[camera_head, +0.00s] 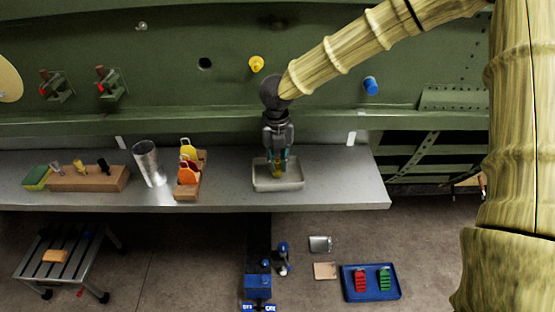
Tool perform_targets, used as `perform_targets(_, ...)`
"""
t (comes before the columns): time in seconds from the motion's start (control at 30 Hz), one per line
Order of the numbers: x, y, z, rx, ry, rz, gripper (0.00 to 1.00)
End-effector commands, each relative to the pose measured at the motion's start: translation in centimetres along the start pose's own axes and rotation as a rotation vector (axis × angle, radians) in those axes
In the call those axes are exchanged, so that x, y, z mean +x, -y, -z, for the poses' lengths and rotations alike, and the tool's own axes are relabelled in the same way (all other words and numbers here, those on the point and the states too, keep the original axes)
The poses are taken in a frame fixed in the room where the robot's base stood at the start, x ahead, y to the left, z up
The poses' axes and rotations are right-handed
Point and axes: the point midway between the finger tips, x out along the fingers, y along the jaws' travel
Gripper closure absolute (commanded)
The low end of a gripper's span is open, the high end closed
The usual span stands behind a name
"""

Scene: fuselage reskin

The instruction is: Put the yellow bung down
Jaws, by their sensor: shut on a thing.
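My gripper (278,158) points down over a small pale tray (262,183) on the grey shelf. It is shut on a yellow bung (277,170), which shows between the fingertips inside the tray's outline. I cannot tell whether the bung touches the tray floor. Another yellow bung (256,64) sits in the green fuselage panel above, and a blue bung (371,86) sits in the panel to the right. An open dark hole (205,64) is in the panel to the left.
On the shelf (225,195), left of the tray, are an orange-and-yellow tool rack (188,175), a metal cup (149,163), a wooden block (90,180) with pegs and a green-yellow sponge (37,177). Below are a stool (62,255) and a blue tray (371,294).

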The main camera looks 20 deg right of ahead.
Motion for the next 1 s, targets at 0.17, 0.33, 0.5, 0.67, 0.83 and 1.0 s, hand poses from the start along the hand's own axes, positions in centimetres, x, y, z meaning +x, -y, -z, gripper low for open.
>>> perform_targets(0.17, 0.9, 0.0, 0.0, 0.001, 0.001, -0.001, 1.0)
perform_targets(0.33, 1.0, 0.0, 0.0, 0.001, 0.001, -0.001, 0.75)
perform_targets(0.5, 1.0, 0.0, 0.0, 0.001, 0.001, -0.001, 0.61)
perform_targets(0.67, 0.9, 0.0, 0.0, 0.001, 0.001, -0.001, 0.61)
perform_targets(0.83, 0.4, 0.0, -0.1, 0.001, 0.003, -0.002, 0.61)
perform_targets(1.0, -1.7, 0.0, -0.1, 0.001, 0.004, -0.002, 0.61)
